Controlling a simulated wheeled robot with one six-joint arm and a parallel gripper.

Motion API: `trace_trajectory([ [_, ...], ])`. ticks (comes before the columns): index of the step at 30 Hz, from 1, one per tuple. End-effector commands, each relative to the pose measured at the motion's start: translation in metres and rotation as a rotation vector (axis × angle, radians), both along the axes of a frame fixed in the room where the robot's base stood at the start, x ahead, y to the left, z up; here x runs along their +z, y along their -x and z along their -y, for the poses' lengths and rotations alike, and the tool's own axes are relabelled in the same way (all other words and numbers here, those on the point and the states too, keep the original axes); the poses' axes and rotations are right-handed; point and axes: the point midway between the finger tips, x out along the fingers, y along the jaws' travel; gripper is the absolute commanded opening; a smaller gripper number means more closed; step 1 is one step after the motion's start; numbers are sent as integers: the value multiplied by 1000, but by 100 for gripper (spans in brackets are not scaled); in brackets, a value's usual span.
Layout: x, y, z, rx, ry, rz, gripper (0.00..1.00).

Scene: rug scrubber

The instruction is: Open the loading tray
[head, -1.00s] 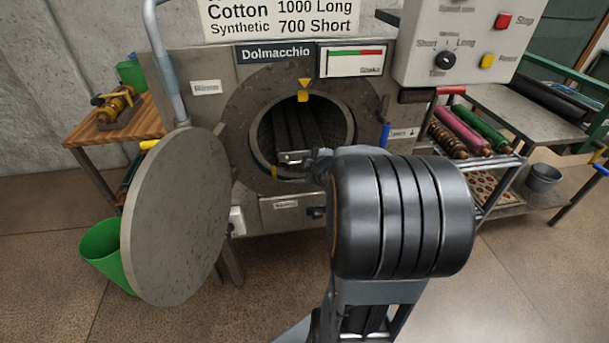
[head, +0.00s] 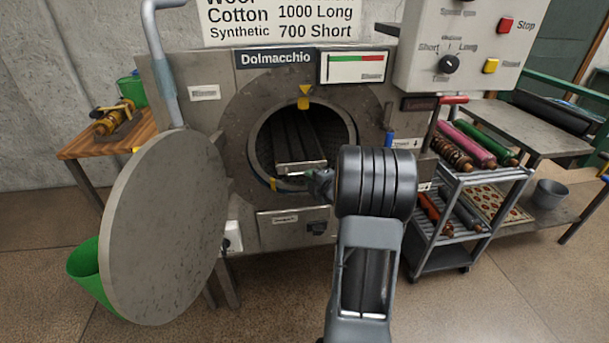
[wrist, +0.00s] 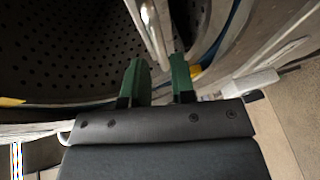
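The Dolmacchio machine stands ahead with its round grey door (head: 165,230) swung open to the left. Inside the round drum opening (head: 262,150) are dark slats ending in a pale metal bar (head: 302,167). Below the opening is a small labelled drawer-like panel (head: 290,232) with a dark knob at its right; I cannot read the label. My gripper (head: 318,180) is at the lower right of the opening, partly hidden by my arm. In the wrist view, its green fingers (wrist: 160,75) are apart, with a pale metal bar (wrist: 151,32) just beyond and between the tips. Contact is unclear.
A control box (head: 458,45) overhangs at upper right. A rack (head: 462,200) of coloured rollers stands right of my arm, beside a grey table (head: 520,125). A green bucket (head: 84,262) and wooden table (head: 110,140) are at left. The floor in front is clear.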

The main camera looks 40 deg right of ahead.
Motion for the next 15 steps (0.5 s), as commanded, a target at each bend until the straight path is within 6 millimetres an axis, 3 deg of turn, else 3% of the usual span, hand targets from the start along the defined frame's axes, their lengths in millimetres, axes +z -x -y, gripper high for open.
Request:
trace_trajectory([
  [6, -6, -30, 1, 1, 0, -1, 24],
  [15, -9, -45, 2, -1, -1, 0, 24],
])
